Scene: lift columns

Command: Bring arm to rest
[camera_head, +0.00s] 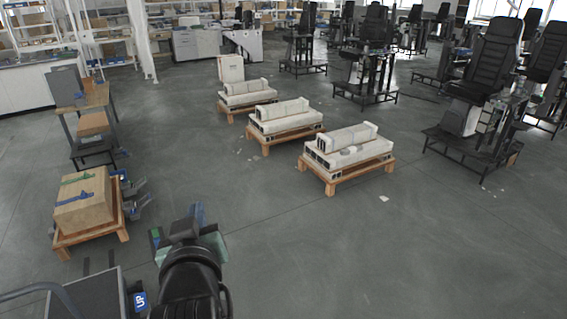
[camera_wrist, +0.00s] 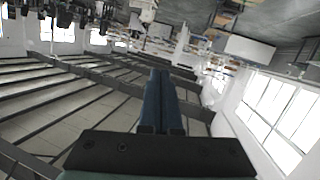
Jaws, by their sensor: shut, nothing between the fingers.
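My gripper (camera_head: 197,213) is at the lower left middle of the head view, at the end of my black arm, raised above the grey floor. In the wrist view its two blue fingers (camera_wrist: 161,100) lie side by side, shut, with nothing between them. The wrist view looks up past the fingers at ceiling beams and windows, and the room appears upside down there. No object touches the gripper.
A cardboard box (camera_head: 84,201) sits on a wooden pallet (camera_head: 90,237) left of my arm. Several pallets with white column parts (camera_head: 347,152) stand ahead. Black chairs on stands (camera_head: 490,80) fill the right back. The floor (camera_head: 400,250) at right front is clear.

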